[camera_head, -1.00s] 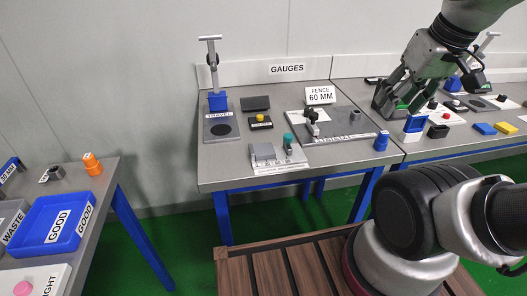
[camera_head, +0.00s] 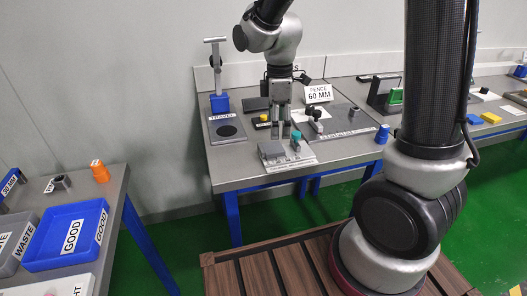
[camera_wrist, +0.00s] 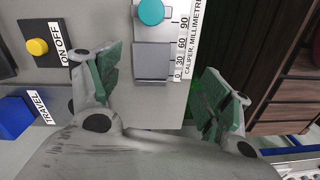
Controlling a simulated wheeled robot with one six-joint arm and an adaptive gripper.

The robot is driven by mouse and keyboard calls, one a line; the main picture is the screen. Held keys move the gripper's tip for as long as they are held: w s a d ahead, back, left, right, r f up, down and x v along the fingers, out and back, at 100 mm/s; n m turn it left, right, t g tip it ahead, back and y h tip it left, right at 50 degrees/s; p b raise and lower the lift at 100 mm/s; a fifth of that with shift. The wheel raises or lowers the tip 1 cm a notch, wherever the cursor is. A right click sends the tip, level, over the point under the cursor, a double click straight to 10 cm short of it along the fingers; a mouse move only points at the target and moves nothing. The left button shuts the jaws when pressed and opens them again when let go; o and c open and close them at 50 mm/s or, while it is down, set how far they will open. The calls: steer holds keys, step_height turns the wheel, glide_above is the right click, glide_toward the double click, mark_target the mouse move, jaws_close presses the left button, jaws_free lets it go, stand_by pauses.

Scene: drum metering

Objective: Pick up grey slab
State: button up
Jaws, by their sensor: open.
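A grey slab (camera_head: 271,150) lies on the pale caliper plate at the front of the gauges table. In the wrist view, the slab (camera_wrist: 152,60) shows as a grey square beside the caliper scale (camera_wrist: 183,45), close to its zero end. A teal knob (camera_wrist: 151,11) is just past it. My gripper (camera_head: 281,136) points down just behind the slab in the head view. In the wrist view, its green-padded fingers (camera_wrist: 165,88) are spread wide with nothing between them. The slab lies between and slightly beyond the fingertips. I cannot tell the height above it.
A yellow button box (camera_wrist: 38,46) and the blue-based travel gauge (camera_head: 219,103) stand to the left. A dark plate with a black knob (camera_head: 316,114) and the fence sign (camera_head: 319,93) are to the right. A blue tray (camera_head: 67,236) sits on the left table.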

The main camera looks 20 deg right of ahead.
mark_target(273, 147)
steer(key=shift+w+a+r+n, duration=0.15)
steer(key=shift+w+a+n, duration=0.2)
steer(key=shift+n, duration=0.35)
steer(key=shift+w+n, duration=0.1)
steer(key=shift+n, duration=0.3)
steer(key=shift+f+n, duration=0.2)
steer(key=shift+n, duration=0.1)
steer(key=f, duration=0.7)
steer(key=shift+a+f, duration=0.25)
steer(key=shift+a, duration=0.05)
steer(key=shift+c, duration=0.2)
steer(key=c, duration=1.2)
steer(key=shift+o, duration=0.2)
